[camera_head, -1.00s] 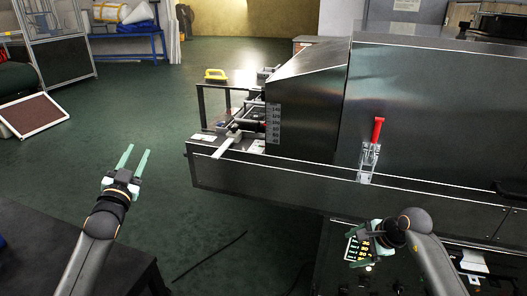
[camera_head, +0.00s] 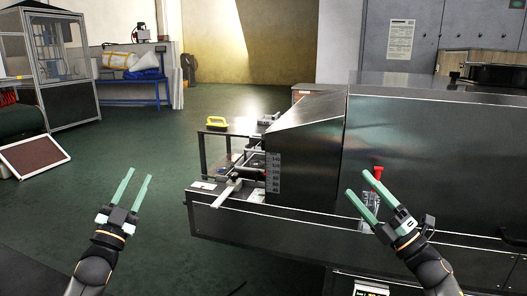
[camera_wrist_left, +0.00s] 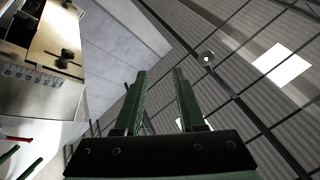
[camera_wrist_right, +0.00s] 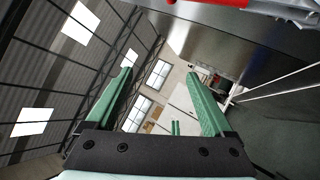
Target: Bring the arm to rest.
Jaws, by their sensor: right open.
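My left gripper (camera_head: 133,190) is raised over the open floor at the left of the head view. Its two green fingers are apart with nothing between them, and the left wrist view (camera_wrist_left: 160,95) shows the same. My right gripper (camera_head: 372,194) is raised in front of the dryer's side, its green fingers apart and empty, pointing up and left. In the right wrist view (camera_wrist_right: 158,95) the gap between the fingers is also clear. The right gripper partly covers the red-handled toggle clamp (camera_head: 377,174) in the head view; whether it touches cannot be told.
The steel tunnel dryer (camera_head: 430,150) fills the right side. A small table with a yellow-handled tool (camera_head: 216,123) stands by its inlet. A tilted framed panel (camera_head: 33,156) leans at the left, near a glass-sided cabinet (camera_head: 65,65). Green floor between is clear.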

